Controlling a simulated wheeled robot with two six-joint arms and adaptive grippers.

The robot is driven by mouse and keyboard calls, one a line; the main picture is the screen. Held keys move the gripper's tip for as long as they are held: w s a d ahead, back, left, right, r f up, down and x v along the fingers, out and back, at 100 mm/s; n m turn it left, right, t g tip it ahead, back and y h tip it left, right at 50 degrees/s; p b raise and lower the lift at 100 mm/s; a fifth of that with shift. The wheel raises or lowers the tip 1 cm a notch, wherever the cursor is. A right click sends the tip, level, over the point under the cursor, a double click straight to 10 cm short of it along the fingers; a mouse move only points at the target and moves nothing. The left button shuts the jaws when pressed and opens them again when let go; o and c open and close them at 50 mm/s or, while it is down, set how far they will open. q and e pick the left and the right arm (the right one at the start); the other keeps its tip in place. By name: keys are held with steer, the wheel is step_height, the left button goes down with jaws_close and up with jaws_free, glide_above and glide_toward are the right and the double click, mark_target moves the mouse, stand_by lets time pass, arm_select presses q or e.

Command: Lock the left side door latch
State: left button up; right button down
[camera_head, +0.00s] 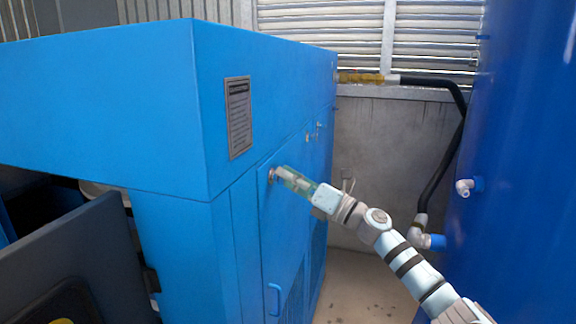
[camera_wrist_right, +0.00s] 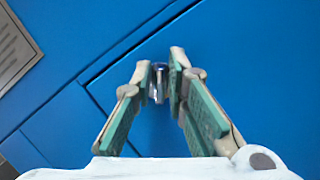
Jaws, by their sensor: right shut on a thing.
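The left side door (camera_head: 283,230) is a blue panel on the side of the blue cabinet, and it looks closed. Its latch (camera_wrist_right: 158,82) is a small metal piece near the door's upper corner, seen between the fingers in the right wrist view. My right gripper (camera_head: 276,174) reaches the door from the right. In the wrist view the right gripper (camera_wrist_right: 160,80) has its fingertips shut on the latch, one on each side. The fingers partly hide the latch, and I cannot tell its lock position. My left gripper is not in view.
A blue door handle (camera_head: 273,299) sits low on the door. A label plate (camera_head: 239,117) is above it. Further along are small fittings (camera_head: 318,130). A large blue tank (camera_head: 520,150) with a black hose (camera_head: 447,165) stands at right. Bare floor (camera_head: 345,285) lies between.

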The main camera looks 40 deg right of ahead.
steer(key=m+h+p, duration=0.1)
steer(key=m, duration=0.3)
steer(key=m+g+h+p, duration=0.1)
steer(key=m+h, duration=0.1)
steer(key=m, duration=0.2)
steer(key=shift+w+d+f+m, duration=0.1)
steer(key=shift+m, duration=0.3)
stand_by(0.9)
steer(key=c, duration=1.8)
jaws_free()
steer(key=shift+o, duration=0.4)
